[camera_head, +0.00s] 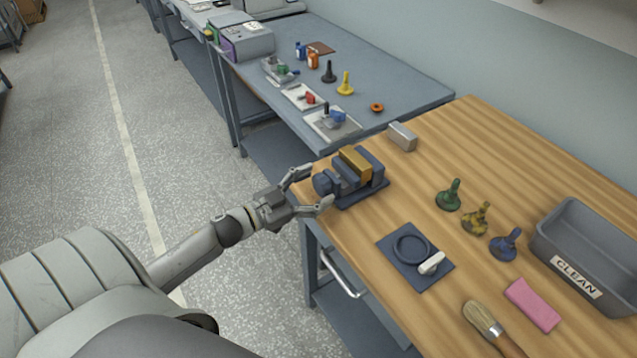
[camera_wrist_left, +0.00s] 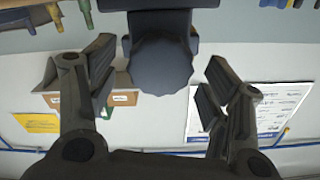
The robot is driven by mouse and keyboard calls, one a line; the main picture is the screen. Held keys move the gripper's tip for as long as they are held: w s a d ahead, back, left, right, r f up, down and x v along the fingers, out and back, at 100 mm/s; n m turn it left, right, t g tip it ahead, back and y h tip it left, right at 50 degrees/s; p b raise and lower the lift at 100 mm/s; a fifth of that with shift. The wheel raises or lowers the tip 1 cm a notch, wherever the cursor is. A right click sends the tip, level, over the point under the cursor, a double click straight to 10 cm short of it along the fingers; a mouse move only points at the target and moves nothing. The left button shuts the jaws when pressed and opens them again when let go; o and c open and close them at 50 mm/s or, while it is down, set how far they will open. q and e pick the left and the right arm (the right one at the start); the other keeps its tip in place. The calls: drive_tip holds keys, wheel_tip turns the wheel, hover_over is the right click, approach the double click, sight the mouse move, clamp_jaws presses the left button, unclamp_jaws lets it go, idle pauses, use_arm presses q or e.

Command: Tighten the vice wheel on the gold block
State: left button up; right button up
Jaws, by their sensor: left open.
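The blue-grey vice (camera_head: 374,184) stands on the wooden bench near its left edge. The gold block (camera_head: 354,162) sits between the vice's jaws; whether it is clamped firmly I cannot tell. The vice wheel (camera_head: 322,183) is a dark lobed knob facing the left edge. My left gripper (camera_head: 315,189) is open, its fingers spread on either side of the wheel. In the left wrist view the wheel (camera_wrist_left: 161,66) lies between the fingers (camera_wrist_left: 160,80), with gaps showing on both sides. The gold block is hidden there. My right gripper is not in view.
A grey metal block (camera_head: 402,137) lies behind the vice. A dark pad (camera_head: 398,262) with a ring and white-handled piece lies in front. Green, yellow and blue bobbin-shaped pieces, a grey CLEAN bin (camera_head: 552,258), pink block (camera_head: 532,304) and brush (camera_head: 483,318) are to the right.

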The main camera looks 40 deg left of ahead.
use_arm(q)
drive_tip(key=shift+w+d, duration=0.25)
drive_tip(key=shift+w, duration=0.35)
drive_tip(key=c, duration=1)
drive_tip(key=m, duration=0.6)
drive_tip(key=shift+d+f+m, duration=0.1)
drive_tip(key=shift+f+m, duration=0.05)
drive_tip(key=shift+m, duration=0.15)
drive_tip(key=m+b, duration=0.1)
drive_tip(key=m, duration=0.2)
drive_tip(key=shift+f, duration=0.1)
drive_tip(key=m+b, duration=0.1)
drive_tip(key=m, duration=0.3)
drive_tip(key=shift+m+b, duration=0.3)
